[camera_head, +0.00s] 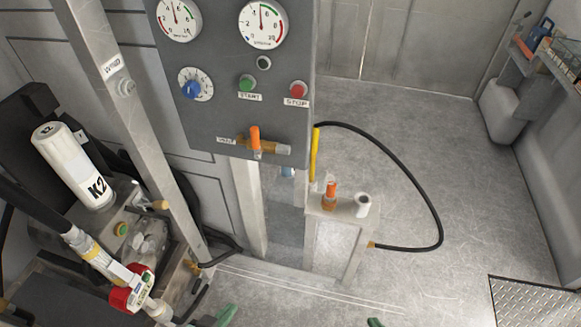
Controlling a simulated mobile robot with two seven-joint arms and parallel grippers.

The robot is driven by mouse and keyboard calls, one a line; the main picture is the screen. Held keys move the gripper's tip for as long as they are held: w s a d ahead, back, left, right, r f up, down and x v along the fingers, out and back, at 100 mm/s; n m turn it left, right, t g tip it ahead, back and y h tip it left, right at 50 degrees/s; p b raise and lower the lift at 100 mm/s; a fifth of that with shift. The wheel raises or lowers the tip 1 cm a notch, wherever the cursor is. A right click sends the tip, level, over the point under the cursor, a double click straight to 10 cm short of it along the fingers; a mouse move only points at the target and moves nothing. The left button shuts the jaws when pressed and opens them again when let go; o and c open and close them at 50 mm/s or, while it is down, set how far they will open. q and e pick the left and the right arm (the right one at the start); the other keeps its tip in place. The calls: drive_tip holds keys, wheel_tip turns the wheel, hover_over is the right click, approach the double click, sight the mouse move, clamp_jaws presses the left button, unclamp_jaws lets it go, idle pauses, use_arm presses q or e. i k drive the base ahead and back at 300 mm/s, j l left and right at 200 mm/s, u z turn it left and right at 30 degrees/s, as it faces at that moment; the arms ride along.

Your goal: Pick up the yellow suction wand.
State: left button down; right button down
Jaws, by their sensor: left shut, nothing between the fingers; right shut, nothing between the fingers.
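The yellow suction wand (315,154) stands upright along the right side of the grey control panel (218,110). A black hose (420,190) runs from its top, loops out to the right and ends low on a small metal stand (338,245). The wand's lower end is partly hidden near the stand. Only green tips of my grippers show at the bottom edge: my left gripper (226,315) left of centre and my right gripper (375,322) right of centre. Both are shut and empty, well below and apart from the wand.
An orange-handled valve (331,195) and a white cylinder (362,205) sit on the stand. The floor (450,140) at right is open.

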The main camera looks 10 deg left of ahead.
sight(315, 138)
drive_tip(key=i+l+u, duration=0.2)
drive_tip(key=u, duration=0.25)
drive_tip(key=i+l+u, duration=0.3)
drive_tip(key=u, duration=0.15)
drive_tip(key=i+l+u, duration=0.25)
drive_tip(key=l+u, duration=0.2)
